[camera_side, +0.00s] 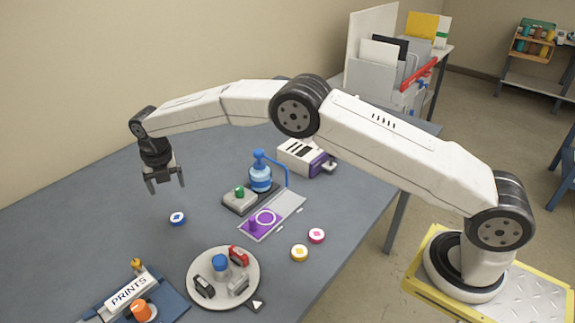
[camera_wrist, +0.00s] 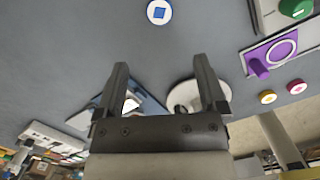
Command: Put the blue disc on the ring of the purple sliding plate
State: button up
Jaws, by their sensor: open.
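The blue disc (camera_side: 178,219) lies flat on the grey table, with a white top and a blue square mark. It also shows at the top of the wrist view (camera_wrist: 159,12). The purple sliding plate (camera_side: 257,223) sits in a pale track to the right of the disc, with a pale ring (camera_side: 265,218) and a purple knob on it. The plate also shows at the right of the wrist view (camera_wrist: 273,51), its ring empty. My gripper (camera_side: 167,188) is open and empty, pointing down above the table, just above and behind the blue disc and apart from it.
A yellow disc (camera_side: 299,253) and a pink disc (camera_side: 316,236) lie right of the plate. A round white tray (camera_side: 213,299) holds several small items. A grey box with a green knob (camera_side: 239,196) and a blue bottle (camera_side: 260,178) stand behind the plate. A PRINTS stand (camera_side: 129,291) is front left.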

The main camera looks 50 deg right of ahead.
dwell(0.4)
jog(key=s+d+r+m, duration=0.3)
jog(key=s+d+m, duration=0.25)
jog(key=m, duration=0.25)
jog(key=s+d+r+m, duration=0.3)
jog(key=s+d+m, duration=0.2)
jog(key=s+m, duration=0.25)
jog(key=s+d+m, duration=0.3)
jog(key=s+m, duration=0.4)
jog(key=s, duration=0.3)
jog(key=s+d+f+m+t, duration=0.1)
jog(key=s+d+m, duration=0.2)
jog(key=s+m, duration=0.5)
jog(key=s, duration=0.3)
jog(key=shift+s+f+y, duration=0.15)
jog(key=shift+f+y, duration=0.15)
jog(key=shift+o, duration=0.5)
jog(key=shift+d, duration=0.1)
